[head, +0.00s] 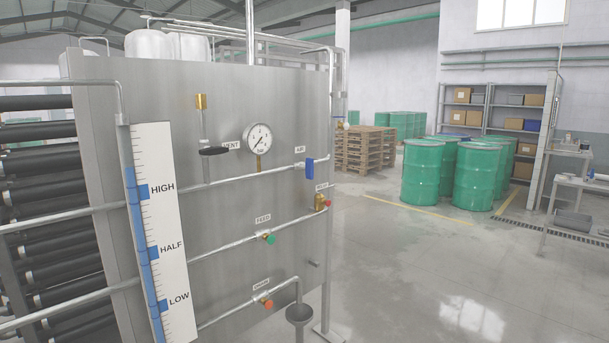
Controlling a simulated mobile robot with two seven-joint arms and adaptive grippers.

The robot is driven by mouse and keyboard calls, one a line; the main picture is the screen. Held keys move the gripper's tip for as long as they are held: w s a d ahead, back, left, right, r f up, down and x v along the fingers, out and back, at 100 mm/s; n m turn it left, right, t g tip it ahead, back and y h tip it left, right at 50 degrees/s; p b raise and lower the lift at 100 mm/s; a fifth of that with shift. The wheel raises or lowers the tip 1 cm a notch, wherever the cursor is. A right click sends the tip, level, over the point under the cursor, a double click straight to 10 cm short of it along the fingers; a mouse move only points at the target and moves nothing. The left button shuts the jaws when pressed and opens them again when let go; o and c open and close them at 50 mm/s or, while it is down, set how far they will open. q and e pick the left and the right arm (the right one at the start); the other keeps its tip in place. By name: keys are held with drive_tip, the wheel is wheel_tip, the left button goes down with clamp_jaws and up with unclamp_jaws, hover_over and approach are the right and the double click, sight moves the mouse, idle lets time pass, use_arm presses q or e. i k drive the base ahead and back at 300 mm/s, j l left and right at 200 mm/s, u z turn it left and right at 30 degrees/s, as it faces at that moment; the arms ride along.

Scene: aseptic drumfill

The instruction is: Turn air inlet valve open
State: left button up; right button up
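The air inlet valve (309,170) is a small blue lever handle on the right part of the steel panel (230,85). It sits at the right end of a horizontal pipe (265,170), just below and right of the AIR label (299,149). The handle hangs downward, across the line of the pipe. A round white pressure gauge (258,137) is to its upper left. Neither of my grippers is in view.
A black vent handle (214,151), a green feed knob (270,239), a red-orange drain knob (267,303) and a brass valve (319,202) share the panel. A level scale (163,230) stands at left.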

sight(310, 166)
drive_tip(key=i+l+u, duration=0.1)
drive_tip(key=i+l, duration=0.15)
drive_tip(key=i+l+u, duration=0.1)
drive_tip(key=i+l, duration=0.15)
drive_tip(key=l, duration=0.15)
drive_tip(key=i+l+u, duration=0.1)
drive_tip(key=l, duration=0.3)
drive_tip(key=i+l+u, duration=0.1)
drive_tip(key=i+l, duration=0.4)
drive_tip(key=l, duration=0.25)
drive_tip(key=i+l+u, duration=0.15)
drive_tip(key=l, duration=0.25)
drive_tip(key=i+l+u, duration=0.1)
drive_tip(key=i+l, duration=0.15)
drive_tip(key=l, duration=0.2)
drive_tip(key=i+l+u, duration=0.1)
drive_tip(key=l, duration=0.3)
